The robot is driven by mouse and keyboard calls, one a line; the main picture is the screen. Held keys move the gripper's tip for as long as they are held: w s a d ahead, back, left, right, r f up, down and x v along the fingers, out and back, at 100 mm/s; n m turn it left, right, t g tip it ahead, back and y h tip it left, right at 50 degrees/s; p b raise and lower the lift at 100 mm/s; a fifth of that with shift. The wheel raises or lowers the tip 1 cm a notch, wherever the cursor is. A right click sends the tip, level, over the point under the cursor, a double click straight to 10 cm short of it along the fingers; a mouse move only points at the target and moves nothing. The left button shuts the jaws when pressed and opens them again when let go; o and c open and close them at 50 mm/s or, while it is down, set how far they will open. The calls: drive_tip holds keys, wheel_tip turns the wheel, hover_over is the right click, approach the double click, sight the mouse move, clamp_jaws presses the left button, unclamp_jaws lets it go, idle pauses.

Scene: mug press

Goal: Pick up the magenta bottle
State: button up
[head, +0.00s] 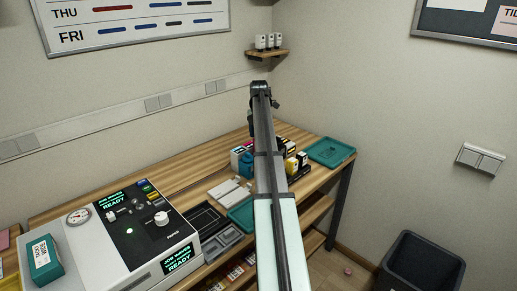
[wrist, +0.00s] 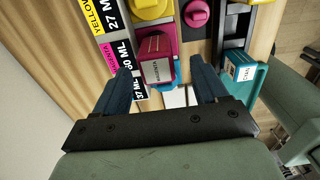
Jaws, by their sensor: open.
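In the wrist view, a boxy magenta container (wrist: 157,47) with a pale label reading MAGENTA lies between and just beyond my fingertips. A second magenta item with a round cap (wrist: 197,12) shows at the top edge, partly cut off. I cannot tell for sure which of the two is the magenta bottle. My gripper (wrist: 160,66) is open, its dark blue fingers apart on either side of the labelled container, with no clear grip on it. In the head view my arm hides the gripper and most of this area.
Labels with ML amounts run along the left. In the head view, a teal tray (head: 331,151) lies at the bench's right end, and a control machine (head: 125,240) stands front left.

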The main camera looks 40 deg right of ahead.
drive_tip(key=shift+w+f, duration=0.2)
drive_tip(key=shift+f, duration=2.05)
drive_tip(key=c, duration=1.2)
drive_tip(key=shift+o, duration=0.2)
drive_tip(key=shift+r, duration=0.1)
